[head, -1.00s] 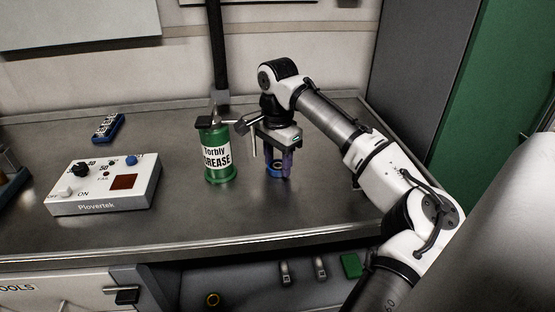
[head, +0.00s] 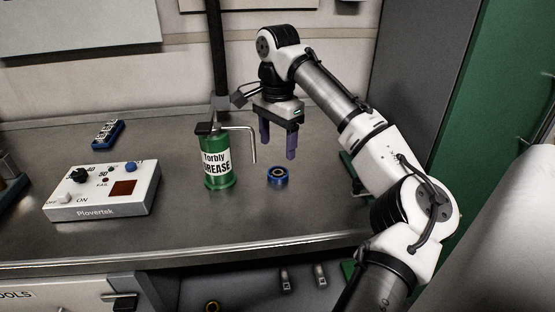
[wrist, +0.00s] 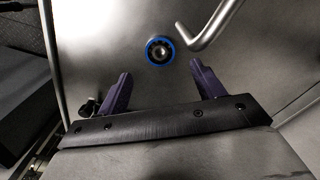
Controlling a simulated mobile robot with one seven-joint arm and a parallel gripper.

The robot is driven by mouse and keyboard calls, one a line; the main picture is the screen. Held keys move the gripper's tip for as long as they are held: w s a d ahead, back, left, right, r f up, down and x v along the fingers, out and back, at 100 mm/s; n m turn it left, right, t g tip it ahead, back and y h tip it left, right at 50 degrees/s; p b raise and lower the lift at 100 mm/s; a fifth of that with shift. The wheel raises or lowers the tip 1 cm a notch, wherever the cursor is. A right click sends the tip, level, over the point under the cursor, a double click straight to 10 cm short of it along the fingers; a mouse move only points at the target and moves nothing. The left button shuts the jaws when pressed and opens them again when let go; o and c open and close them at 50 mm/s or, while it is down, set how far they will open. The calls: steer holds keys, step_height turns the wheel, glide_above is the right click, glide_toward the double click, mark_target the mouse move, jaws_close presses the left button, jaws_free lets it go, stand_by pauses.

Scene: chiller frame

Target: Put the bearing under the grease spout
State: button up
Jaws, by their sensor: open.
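The bearing (head: 277,177), a blue ring with a metal centre, lies flat on the metal bench. The green grease can (head: 218,165) stands upright to its left. The can's bent spout (head: 253,147) points down, with its tip left of the bearing in the head view. In the wrist view the spout (wrist: 208,32) ends just right of the bearing (wrist: 160,50), with a small gap between them in the picture. My gripper (head: 278,150) is open and empty above the bearing. Its purple fingers also show in the wrist view (wrist: 162,74), clear of the bearing.
A white Plovertek control box (head: 103,190) sits at the left, with a small blue block (head: 108,133) behind it. A dark post (head: 216,55) rises behind the can. The bench front is clear.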

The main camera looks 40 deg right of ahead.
steer(key=shift+r, duration=2.35)
